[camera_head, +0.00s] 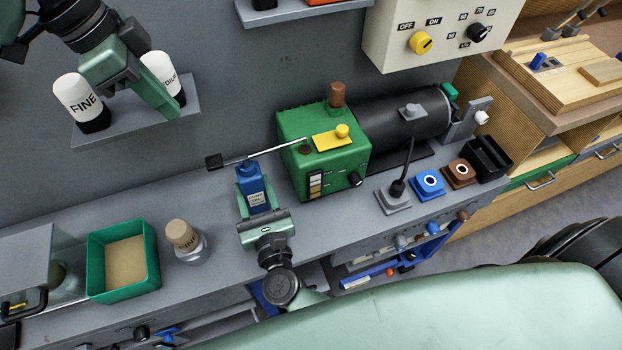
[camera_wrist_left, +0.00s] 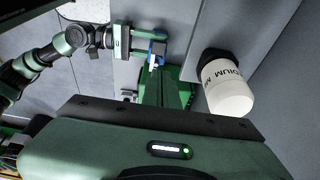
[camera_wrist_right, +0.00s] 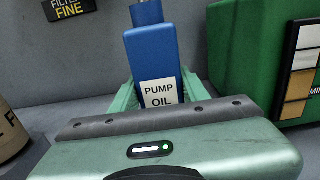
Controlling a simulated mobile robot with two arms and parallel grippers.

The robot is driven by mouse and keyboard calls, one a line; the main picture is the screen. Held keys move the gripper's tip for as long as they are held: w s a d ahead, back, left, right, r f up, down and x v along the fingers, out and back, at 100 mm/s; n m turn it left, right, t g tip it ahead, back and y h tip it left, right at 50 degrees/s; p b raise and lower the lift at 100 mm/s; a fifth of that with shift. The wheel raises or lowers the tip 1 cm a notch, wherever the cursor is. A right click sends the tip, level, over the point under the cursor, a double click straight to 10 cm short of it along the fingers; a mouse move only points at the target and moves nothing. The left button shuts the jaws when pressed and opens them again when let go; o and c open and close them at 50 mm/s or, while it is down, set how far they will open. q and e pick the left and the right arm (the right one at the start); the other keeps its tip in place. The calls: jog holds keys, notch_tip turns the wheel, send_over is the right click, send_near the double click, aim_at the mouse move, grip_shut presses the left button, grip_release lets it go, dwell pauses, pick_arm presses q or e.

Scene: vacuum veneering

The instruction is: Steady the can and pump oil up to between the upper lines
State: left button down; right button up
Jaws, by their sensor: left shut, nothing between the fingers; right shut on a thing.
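The blue oil can (camera_head: 257,197), labelled PUMP OIL, stands at the left front of the green pump (camera_head: 330,152). My right gripper (camera_head: 254,188) is shut on the can, with one finger on each side in the right wrist view (camera_wrist_right: 158,60). My left gripper (camera_head: 158,103) is shut and empty, by the bottle shelf, apart from the can.
A green tray (camera_head: 154,282) and a capped jar (camera_head: 183,236) are left of the can. A lever and coloured buttons are right of the pump.

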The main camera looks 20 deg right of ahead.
pick_arm(q)
jog(key=shift+s+r, duration=0.1)
jog(key=shift+r, duration=0.65)
send_near(216, 159)
jog(key=x, duration=0.5)
jog(key=shift+s+d+f, duration=0.1)
jog(key=shift+d+f, duration=0.05)
jog(key=shift+d, duration=0.1)
jog(key=shift+f, duration=0.5)
